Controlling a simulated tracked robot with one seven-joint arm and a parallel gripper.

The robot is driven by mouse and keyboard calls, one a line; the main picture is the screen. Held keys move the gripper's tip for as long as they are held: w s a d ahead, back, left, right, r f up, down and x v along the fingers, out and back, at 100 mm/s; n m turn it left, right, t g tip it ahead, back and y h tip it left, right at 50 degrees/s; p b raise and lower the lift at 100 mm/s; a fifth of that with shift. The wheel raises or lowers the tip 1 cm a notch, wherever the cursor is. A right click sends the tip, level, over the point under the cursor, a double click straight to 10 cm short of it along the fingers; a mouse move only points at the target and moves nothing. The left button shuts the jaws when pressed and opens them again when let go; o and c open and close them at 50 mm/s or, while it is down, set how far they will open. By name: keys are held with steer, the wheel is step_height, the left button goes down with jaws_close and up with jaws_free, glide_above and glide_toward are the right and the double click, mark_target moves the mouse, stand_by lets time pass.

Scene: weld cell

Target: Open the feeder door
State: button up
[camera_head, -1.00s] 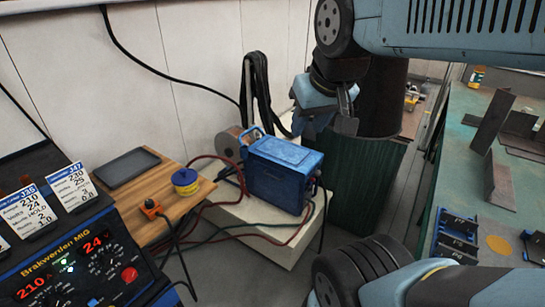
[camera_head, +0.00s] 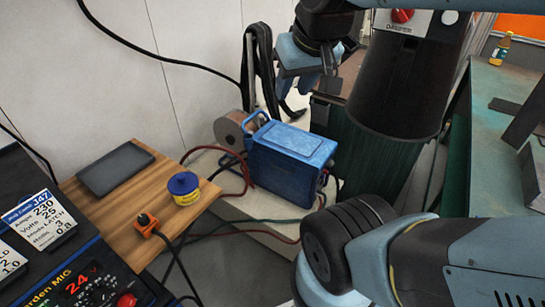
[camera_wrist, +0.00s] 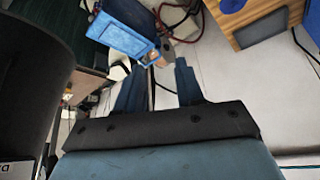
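The wire feeder, a blue box (camera_head: 290,160) with a handle on top, stands at the middle of the head view. I cannot make out the door's edge or latch, and no open door shows. In the wrist view the feeder (camera_wrist: 122,25) is at the upper left, beyond the fingers, with an orange-brown patch near its lower corner. My gripper (camera_head: 307,82) hangs above and behind the feeder in the head view, apart from it. In the wrist view my gripper (camera_wrist: 158,85) has two dark blue fingers spread apart with nothing between them.
A wire spool (camera_head: 232,130) and black hanging cables (camera_head: 262,70) are beside the feeder, with loose hoses below. A wooden bench (camera_head: 150,190) holds a grey tray (camera_head: 115,168), a blue-yellow reel (camera_head: 184,188) and an orange connector (camera_head: 147,225). A green table (camera_head: 490,150) stands right.

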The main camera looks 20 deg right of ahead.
steer(key=n+g+h, duration=0.2)
steer(key=n+g, duration=0.2)
steer(key=n, duration=0.2)
glide_above(280, 169)
steer(key=s+a, duration=0.2)
steer(key=s+a+f+x, duration=0.1)
steer(key=s+a+x, duration=0.1)
steer(key=x, duration=1.2)
steer(key=s+a+x, duration=0.2)
steer(key=a+x, duration=0.1)
steer(key=x, duration=1.1)
steer(key=s+a+f+x, duration=0.1)
steer(key=s+a+x, duration=0.1)
steer(key=x, duration=1.3)
steer(key=shift+n+g, duration=0.3)
steer(key=f, duration=0.4)
steer(key=w+d+f, duration=0.1)
steer(key=f, duration=0.4)
steer(key=w+f, duration=0.1)
steer(key=f, duration=0.4)
steer(key=shift+d+f, duration=0.1)
steer(key=shift+d, duration=0.25)
